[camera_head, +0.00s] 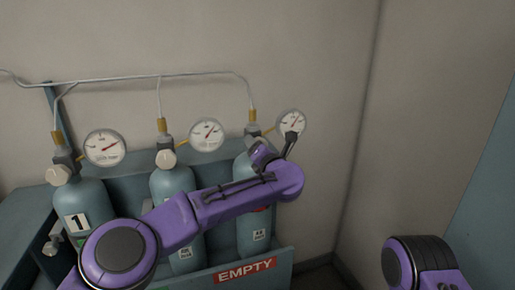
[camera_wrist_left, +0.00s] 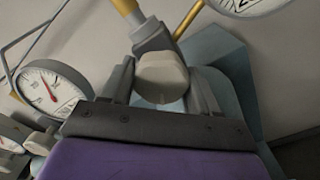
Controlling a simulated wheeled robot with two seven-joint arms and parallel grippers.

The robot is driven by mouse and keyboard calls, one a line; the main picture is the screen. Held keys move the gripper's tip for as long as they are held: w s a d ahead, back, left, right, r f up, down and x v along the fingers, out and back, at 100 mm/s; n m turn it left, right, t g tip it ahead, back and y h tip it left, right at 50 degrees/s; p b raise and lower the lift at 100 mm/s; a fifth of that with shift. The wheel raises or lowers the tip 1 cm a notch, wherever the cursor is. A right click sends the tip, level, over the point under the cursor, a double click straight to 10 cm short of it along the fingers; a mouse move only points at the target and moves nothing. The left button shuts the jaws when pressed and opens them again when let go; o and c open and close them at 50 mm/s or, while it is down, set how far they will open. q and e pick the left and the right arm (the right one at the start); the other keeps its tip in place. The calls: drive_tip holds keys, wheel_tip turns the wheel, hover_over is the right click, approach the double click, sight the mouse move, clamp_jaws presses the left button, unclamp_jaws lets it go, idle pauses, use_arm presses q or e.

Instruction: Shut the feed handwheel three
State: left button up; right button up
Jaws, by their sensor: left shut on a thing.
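The third cylinder (camera_head: 253,235) from the left stands in the blue rack, with its grey valve (camera_head: 252,129) and round gauge (camera_head: 291,122) above. Its pale feed handwheel (camera_wrist_left: 162,76) sits at the centre of the left wrist view, below the valve body. In the head view my arm hides this handwheel. My left gripper (camera_wrist_left: 160,90) has one finger on each side of the handwheel and is shut on it. In the head view my left wrist (camera_head: 262,153) is right at the third valve. My right gripper is out of view; only part of my right arm shows at lower right.
Cylinder one (camera_head: 80,205) and the middle cylinder (camera_head: 172,183) stand to the left, with handwheels (camera_head: 60,174) and gauges (camera_head: 104,147). A thin pipe (camera_head: 130,79) runs above. The rack's front has an EMPTY label (camera_head: 246,270). Walls close the right side.

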use_arm(q)
drive_tip(key=o, duration=1)
drive_tip(key=shift+c, duration=0.2)
drive_tip(key=shift+d, duration=0.1)
drive_tip(key=shift+s, duration=0.1)
drive_tip(key=shift+s, duration=0.15)
drive_tip(key=b+v, duration=0.5)
drive_tip(key=v, duration=0.5)
drive_tip(key=shift+s+r, duration=0.1)
